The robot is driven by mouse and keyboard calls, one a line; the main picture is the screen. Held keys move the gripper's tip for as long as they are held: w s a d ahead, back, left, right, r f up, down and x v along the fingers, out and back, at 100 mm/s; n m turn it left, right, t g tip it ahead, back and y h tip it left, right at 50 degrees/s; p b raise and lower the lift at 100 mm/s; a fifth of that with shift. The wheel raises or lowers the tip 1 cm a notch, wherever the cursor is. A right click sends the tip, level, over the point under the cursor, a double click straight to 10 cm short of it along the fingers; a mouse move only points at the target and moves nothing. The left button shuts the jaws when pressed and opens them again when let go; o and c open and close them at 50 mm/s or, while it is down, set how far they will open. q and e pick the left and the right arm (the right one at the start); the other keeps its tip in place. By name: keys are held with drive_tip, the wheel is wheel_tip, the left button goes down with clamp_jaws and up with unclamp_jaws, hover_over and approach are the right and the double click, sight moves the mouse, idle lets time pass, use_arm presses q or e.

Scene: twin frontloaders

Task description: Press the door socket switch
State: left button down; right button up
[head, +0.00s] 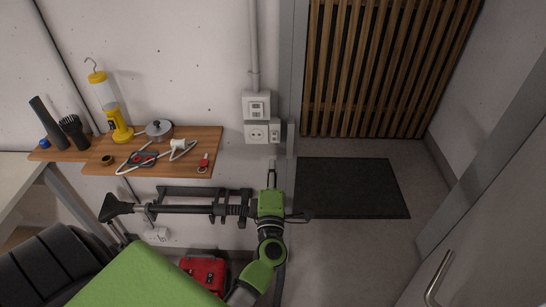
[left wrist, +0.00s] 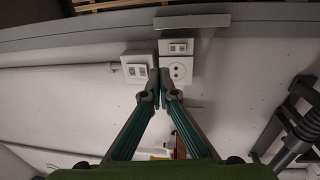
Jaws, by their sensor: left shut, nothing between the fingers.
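On the wall beside the door frame is a white socket unit (head: 256,132) with a small switch (head: 275,132) at its right side. A separate white switch box (head: 256,106) sits just above it, under a conduit. My left gripper (head: 271,166) is shut and empty, pointing up toward the socket unit from below. In the left wrist view the closed fingertips (left wrist: 159,84) appear close below the socket (left wrist: 180,70) and the double switch box (left wrist: 137,70). The small switch (left wrist: 179,47) is beyond the socket and uncovered. I cannot tell whether the fingertips touch anything. My right gripper is not visible.
A wooden shelf (head: 190,140) at the left holds a yellow lamp (head: 110,106), red keys (head: 203,163) and other items. A vacuum tool (head: 180,209) hangs below it. A dark mat (head: 352,187) lies on clear floor at the right, before a slatted wooden panel (head: 385,65).

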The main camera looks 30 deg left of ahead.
use_arm(q)
drive_tip(key=shift+s+d+r, duration=0.1)
drive_tip(key=shift+s+d, duration=0.2)
drive_tip(key=shift+s, duration=0.2)
drive_tip(key=shift+s+d+r, duration=0.1)
drive_tip(key=shift+s+d, duration=0.15)
drive_tip(key=shift+s, duration=0.2)
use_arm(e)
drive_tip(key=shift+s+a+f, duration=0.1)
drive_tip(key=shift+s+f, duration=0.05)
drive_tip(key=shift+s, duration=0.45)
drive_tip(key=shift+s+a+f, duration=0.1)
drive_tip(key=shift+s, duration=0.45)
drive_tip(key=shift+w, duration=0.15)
